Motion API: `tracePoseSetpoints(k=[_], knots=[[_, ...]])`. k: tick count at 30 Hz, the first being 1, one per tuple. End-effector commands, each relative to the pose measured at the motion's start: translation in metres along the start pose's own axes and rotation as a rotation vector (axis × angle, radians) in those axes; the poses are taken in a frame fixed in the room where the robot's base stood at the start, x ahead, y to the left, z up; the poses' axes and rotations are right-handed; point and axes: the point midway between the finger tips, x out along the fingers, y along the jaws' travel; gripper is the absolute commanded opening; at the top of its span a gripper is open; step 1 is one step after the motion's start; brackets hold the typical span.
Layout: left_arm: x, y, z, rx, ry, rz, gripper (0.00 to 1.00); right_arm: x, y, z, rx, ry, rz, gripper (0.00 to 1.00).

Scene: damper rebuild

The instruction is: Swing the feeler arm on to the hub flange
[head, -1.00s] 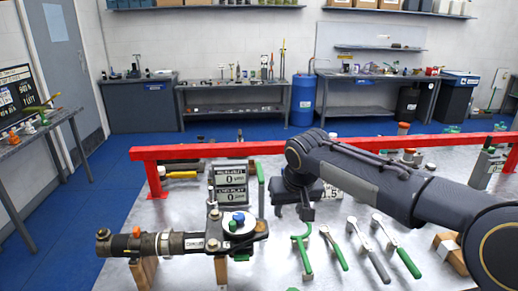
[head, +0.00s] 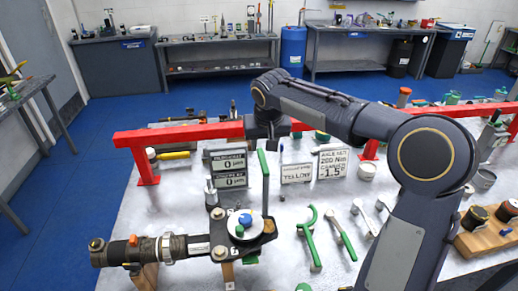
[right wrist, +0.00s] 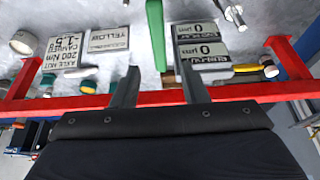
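The hub assembly lies on the bench at the front left, with a pale round flange (head: 241,226) bearing blue and green caps. A green upright bar (head: 265,182), which looks like the feeler arm, stands at the flange's right rear. My right gripper (head: 271,139) is above and behind this bar, near the red rail. In the right wrist view my right gripper (right wrist: 158,66) is open, with the green bar (right wrist: 155,32) showing between its fingertips. I cannot tell whether they touch. The flange is outside the wrist view. My left gripper is not in view.
Two readout plates (head: 229,170) showing 0 stand left of the green bar. A red rail (head: 190,132) crosses behind. Signs (head: 331,163) and green-handled tools (head: 308,238) are to the right. A wooden block with dark parts (head: 482,228) is at far right.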

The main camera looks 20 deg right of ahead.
Motion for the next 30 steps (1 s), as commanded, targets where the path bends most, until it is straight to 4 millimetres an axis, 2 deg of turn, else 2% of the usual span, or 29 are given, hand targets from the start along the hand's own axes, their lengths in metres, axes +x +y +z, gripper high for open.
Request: tracePoseSetpoints(k=[6,12,23,30], knots=[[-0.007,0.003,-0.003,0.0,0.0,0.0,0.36,0.036,0.001,0.001,0.0,-0.006,0.0,0.4],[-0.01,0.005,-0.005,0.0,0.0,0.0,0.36,0.059,0.0,0.001,0.0,-0.003,-0.001,0.4],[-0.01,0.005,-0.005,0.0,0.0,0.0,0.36,0.066,0.0,0.001,0.0,-0.001,-0.001,0.4],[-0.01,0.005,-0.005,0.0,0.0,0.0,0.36,0.066,0.0,0.001,0.0,-0.001,-0.001,0.09]])
